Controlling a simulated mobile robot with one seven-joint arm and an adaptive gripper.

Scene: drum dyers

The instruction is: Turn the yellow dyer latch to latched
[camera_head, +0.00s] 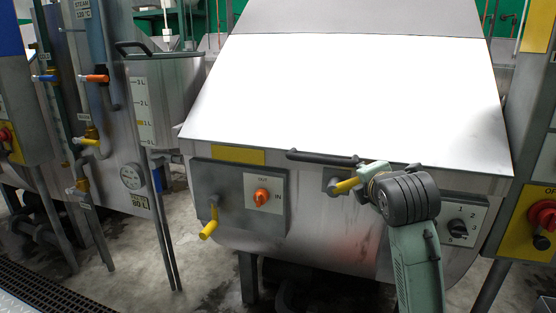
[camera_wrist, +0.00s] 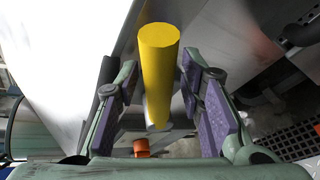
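The yellow latch handle (camera_head: 346,185) sits on a grey plate at the front of the steel dyer, just below the lid's dark bar handle. In the head view it points up and to the right, with its end by my gripper (camera_head: 366,177). In the wrist view the yellow handle (camera_wrist: 158,65) stands between the two purple-padded fingers of my gripper (camera_wrist: 160,85). The fingers are apart, with a gap showing on each side of the handle. In the head view my wrist hides part of the dyer front right of the latch.
A second yellow lever (camera_head: 208,230) hangs on the left panel near an orange knob (camera_head: 261,197). A dark bar handle (camera_head: 322,158) runs just above the latch. A dial panel (camera_head: 459,220) is at right.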

